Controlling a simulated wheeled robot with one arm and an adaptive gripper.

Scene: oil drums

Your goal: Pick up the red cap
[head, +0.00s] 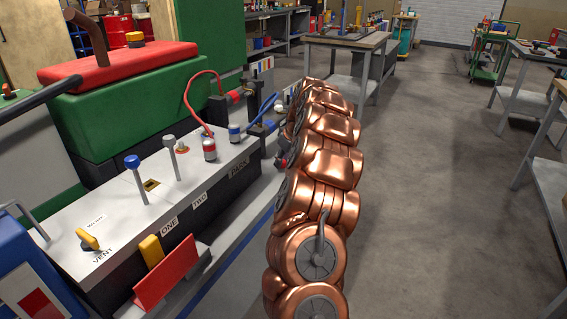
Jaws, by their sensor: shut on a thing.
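My copper-coloured arm reaches away from the camera along the right side of a white-topped control box. My gripper (281,160) is mostly hidden at the left edge of the arm, beside the box's far right end. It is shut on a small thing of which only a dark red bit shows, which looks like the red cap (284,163). The arm hides the rest, and I cannot tell whether the cap is clear of its surroundings.
A green tank with a red lid (130,65) stands behind. Workbenches (345,40) stand farther back. The floor (430,200) to the right is clear.

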